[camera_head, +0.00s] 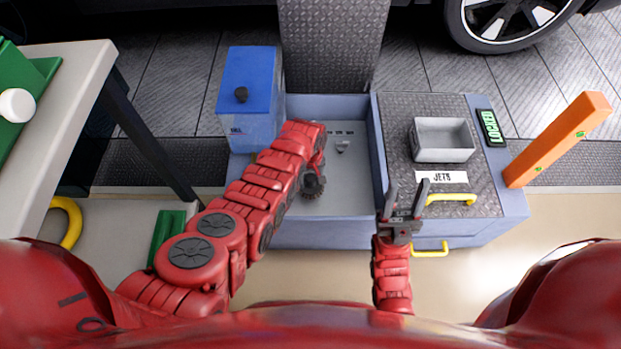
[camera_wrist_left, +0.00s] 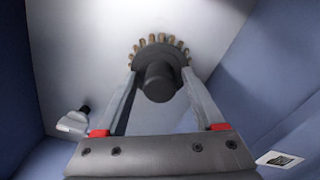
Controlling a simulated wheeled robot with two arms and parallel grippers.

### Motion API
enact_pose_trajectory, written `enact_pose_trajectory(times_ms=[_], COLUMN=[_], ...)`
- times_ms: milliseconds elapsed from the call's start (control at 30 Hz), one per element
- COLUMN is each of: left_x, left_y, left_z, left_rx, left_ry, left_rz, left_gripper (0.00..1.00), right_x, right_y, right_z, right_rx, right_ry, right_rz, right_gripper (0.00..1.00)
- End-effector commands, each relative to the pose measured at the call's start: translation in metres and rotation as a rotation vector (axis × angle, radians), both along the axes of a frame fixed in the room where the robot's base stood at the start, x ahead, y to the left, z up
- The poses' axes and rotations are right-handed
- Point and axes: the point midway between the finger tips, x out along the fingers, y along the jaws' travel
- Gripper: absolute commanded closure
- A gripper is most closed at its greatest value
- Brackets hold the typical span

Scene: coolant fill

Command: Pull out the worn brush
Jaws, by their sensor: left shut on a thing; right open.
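A round dark brush (camera_head: 313,184) with a ring of bristles is at the end of my left arm, over the open blue-grey bin (camera_head: 352,185). In the left wrist view the brush (camera_wrist_left: 160,78) has tan bristles along its far edge and a dark round hub facing the camera. My left gripper (camera_wrist_left: 159,85) is shut on it, one finger on each side. I cannot tell whether the brush is free of its mount. My right gripper (camera_head: 406,198) is open and empty, in front of the cart beside the yellow handle.
A grey tray (camera_head: 443,140) stands on the dark cart top behind the JETS label (camera_head: 441,177). A blue box (camera_head: 248,95) stands at the bin's back left. An orange post (camera_head: 560,140) leans at right. A small grey fitting (camera_head: 342,146) is in the bin.

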Motion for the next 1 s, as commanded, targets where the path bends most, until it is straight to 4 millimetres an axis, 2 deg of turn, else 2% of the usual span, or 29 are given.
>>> enact_pose_trajectory(times_ms=[233,267,300,1000], left_x=[0.000,0.000,0.000,0.000], left_y=[0.000,0.000,0.000,0.000], left_z=[0.003,0.004,0.004,0.011], left_rx=[0.000,0.000,0.000,0.000], left_ry=[0.000,-0.001,0.000,0.000], left_rz=[0.000,0.000,0.000,0.000], left_gripper=[0.65,0.80,1.00,1.00], right_x=[0.000,0.000,0.000,0.002], right_y=[0.000,0.000,0.000,0.000], right_z=[0.003,0.003,0.004,0.009], right_rx=[0.000,0.000,0.000,0.012], right_ry=[0.000,0.000,0.000,0.009], right_rz=[0.000,0.000,0.000,0.002], right_gripper=[0.51,0.51,0.51,0.51])
